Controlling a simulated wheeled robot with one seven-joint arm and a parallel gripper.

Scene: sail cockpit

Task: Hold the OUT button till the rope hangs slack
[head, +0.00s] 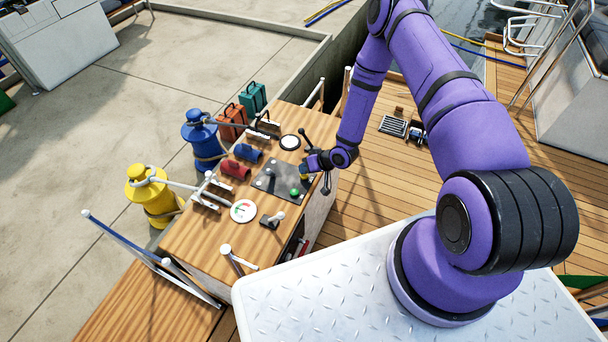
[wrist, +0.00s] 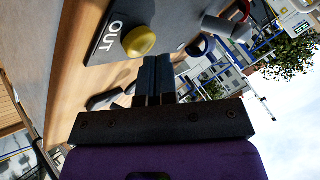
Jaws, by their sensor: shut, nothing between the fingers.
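The yellow OUT button (wrist: 138,41) sits on a dark plate beside white lettering that reads OUT in the wrist view. In the head view a bit of yellow (head: 304,177) shows under my gripper (head: 309,168), at the right edge of the grey control plate (head: 268,178). My gripper (wrist: 155,60) is shut and empty, its fingertips close beside the yellow button; I cannot tell whether they touch it. I cannot tell which is the task's rope.
A green button (head: 294,191) is on the same plate. A round dial (head: 243,211), a small lever (head: 272,220) and red and blue cylinders (head: 235,169) crowd the wooden console (head: 185,245). The yellow drum (head: 155,195) and blue drum (head: 200,138) stand beyond its left side.

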